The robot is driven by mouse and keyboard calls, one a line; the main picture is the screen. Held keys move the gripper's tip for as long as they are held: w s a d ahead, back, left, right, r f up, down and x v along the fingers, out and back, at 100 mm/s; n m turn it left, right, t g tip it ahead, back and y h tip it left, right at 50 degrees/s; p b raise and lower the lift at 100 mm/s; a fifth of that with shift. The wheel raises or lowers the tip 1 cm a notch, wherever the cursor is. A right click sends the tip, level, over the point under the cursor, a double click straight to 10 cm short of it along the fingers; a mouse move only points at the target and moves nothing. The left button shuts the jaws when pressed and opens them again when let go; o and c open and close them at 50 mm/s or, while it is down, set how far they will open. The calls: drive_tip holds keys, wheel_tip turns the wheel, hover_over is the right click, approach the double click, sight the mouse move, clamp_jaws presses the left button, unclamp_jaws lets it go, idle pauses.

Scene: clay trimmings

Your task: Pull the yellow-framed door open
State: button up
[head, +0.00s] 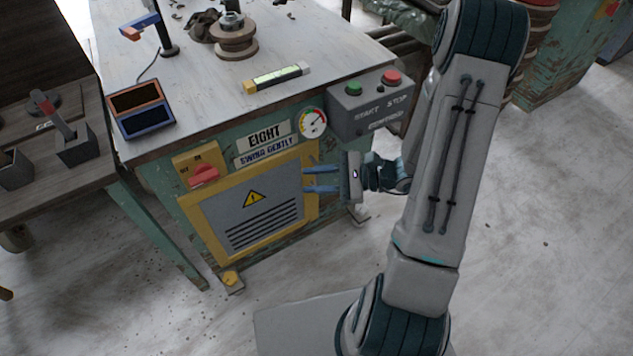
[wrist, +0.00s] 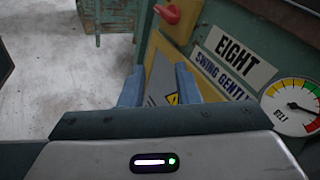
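The yellow-framed door (head: 219,212) is on the front of the green cabinet below the sign "EIGHT / SWING GENTLY". It has a grey panel with a warning triangle and dark vents, and looks closed. Part of the panel and triangle also shows in the wrist view (wrist: 160,77). My gripper (head: 306,179) is at the door's right edge, its two blue fingers spread apart and pointing left. In the wrist view the fingers (wrist: 158,82) are apart too, with the door beyond them. I see no handle clearly, and cannot tell whether the fingers touch the frame.
A red switch (head: 204,174) sits above the door's upper left. A gauge (head: 312,122) and a START/STOP box (head: 372,101) are above my gripper. A wooden side table (head: 60,165) stands at left. The floor (head: 290,275) before the door looks clear apart from scattered crumbs.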

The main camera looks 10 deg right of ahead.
drive_tip(key=w+d+f+m+t+h+b, duration=0.1)
drive_tip(key=w+d+f+m+t+b, duration=0.1)
drive_tip(key=d+f+m+t, duration=0.3)
drive_tip(key=w+d+f+m+t+h+b, duration=0.1)
drive_tip(key=w+f+m+t+b, duration=0.15)
drive_tip(key=f, duration=0.35)
drive_tip(key=m+t+h+b, duration=0.2)
drive_tip(key=m+t+h, duration=0.2)
drive_tip(key=m+h, duration=0.15)
approach(318, 176)
drive_tip(key=shift+y, duration=0.35)
drive_tip(key=b+x, duration=0.1)
drive_tip(key=x, duration=0.9)
drive_tip(key=shift+w+f+b, duration=0.2)
drive_tip(key=shift+w+b, duration=0.1)
drive_tip(key=shift+w, duration=0.15)
clamp_jaws()
